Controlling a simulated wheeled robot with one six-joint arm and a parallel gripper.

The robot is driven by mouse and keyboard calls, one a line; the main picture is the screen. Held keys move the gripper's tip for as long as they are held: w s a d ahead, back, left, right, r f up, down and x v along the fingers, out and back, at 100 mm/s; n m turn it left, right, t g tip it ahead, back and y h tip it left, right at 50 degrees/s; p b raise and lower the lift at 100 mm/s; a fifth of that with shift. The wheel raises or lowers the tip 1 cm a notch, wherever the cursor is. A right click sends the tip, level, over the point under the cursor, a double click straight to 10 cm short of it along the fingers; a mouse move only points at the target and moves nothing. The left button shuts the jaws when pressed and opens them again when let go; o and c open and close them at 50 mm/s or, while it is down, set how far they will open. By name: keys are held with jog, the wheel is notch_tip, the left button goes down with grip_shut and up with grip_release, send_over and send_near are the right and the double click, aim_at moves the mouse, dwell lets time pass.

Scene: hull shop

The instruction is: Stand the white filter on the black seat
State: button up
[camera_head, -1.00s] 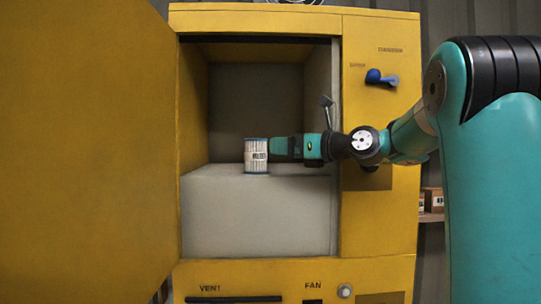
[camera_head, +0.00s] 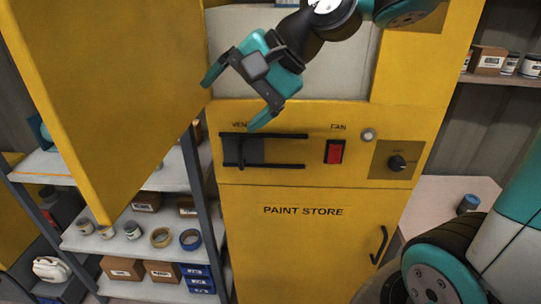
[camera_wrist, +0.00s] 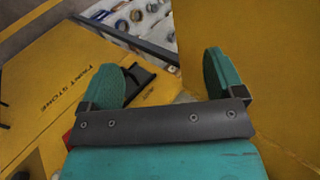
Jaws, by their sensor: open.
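My gripper (camera_head: 234,101) is open and empty in front of the yellow cabinet, just above the vent slider. In the wrist view its two teal fingers (camera_wrist: 165,68) stand wide apart with nothing between them. The white filter is in neither view now. One second ago it stood upright on the pale block inside the cabinet. Only the front of that block (camera_head: 325,82) shows now, at the top of the head view. I cannot make out a black seat in either view.
The yellow door (camera_head: 95,90) hangs open at left. The cabinet front (camera_head: 310,240) has a black vent slider (camera_head: 243,150), a red fan switch (camera_head: 334,152) and a knob (camera_head: 397,163). Shelves (camera_head: 125,240) with tapes and boxes stand at left. A blue-capped jar (camera_head: 468,203) sits on a bench at right.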

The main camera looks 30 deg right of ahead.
jog(key=s+a+f+n+g+h, duration=0.1)
jog(key=s+f+n+g, duration=0.1)
jog(key=s+f+n, duration=0.2)
jog(key=s+a+f+n+g+h, duration=0.2)
jog(key=s+f+n+g, duration=0.1)
jog(key=s+n, duration=0.8)
jog(key=shift+s+a+f+g, duration=0.2)
jog(key=shift+s+f+g, duration=0.15)
jog(key=shift+f, duration=0.55)
